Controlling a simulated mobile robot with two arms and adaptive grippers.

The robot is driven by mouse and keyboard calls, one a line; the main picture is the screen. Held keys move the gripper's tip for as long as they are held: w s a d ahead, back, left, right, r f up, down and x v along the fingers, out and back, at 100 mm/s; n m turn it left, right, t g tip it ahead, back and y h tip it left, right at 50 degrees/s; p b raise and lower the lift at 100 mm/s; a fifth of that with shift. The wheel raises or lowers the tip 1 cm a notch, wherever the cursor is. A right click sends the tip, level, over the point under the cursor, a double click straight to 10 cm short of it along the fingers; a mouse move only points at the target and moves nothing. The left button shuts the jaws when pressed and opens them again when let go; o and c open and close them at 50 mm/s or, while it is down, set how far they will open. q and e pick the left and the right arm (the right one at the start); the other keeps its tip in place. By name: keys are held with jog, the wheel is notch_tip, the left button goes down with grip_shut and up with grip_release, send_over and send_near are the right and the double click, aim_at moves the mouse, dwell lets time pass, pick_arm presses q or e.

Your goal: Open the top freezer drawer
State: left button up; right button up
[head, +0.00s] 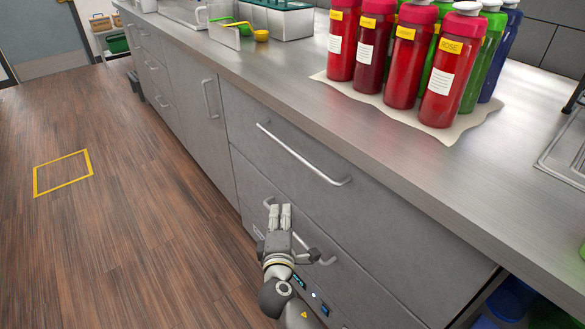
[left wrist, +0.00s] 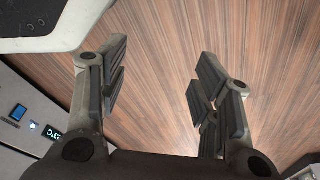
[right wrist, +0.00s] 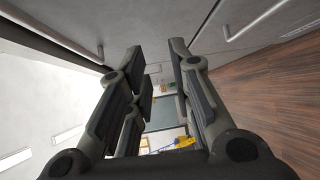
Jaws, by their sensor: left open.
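The top drawer (head: 385,230) is a grey front under the counter edge, flush and shut, with a long silver bar handle (head: 304,158). Below it is a second drawer with its own bar handle (head: 327,261). My right gripper (head: 280,207) is below the top handle and in front of the lower handle, hiding part of it; contact cannot be told. In the right wrist view its fingers (right wrist: 158,60) stand apart with nothing between them, and bar handles show either side. My left gripper (left wrist: 158,85) is outside the head view; its fingers are wide open and empty above the floor.
The metal counter (head: 235,62) runs above the drawers. Several red, green and blue bottles (head: 405,55) stand on a mat near its edge. The wooden floor (head: 110,240) at left is clear.

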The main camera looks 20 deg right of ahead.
aim_at(294, 151)
notch_tip(294, 151, up, 11)
jog(key=d+t+h+b, duration=0.1)
jog(key=d+t+h, duration=0.1)
jog(key=h, duration=0.1)
jog(key=shift+m, duration=0.4)
jog(key=x, duration=1)
jog(key=shift+c, duration=0.5)
jog(key=shift+f, duration=0.1)
grip_shut()
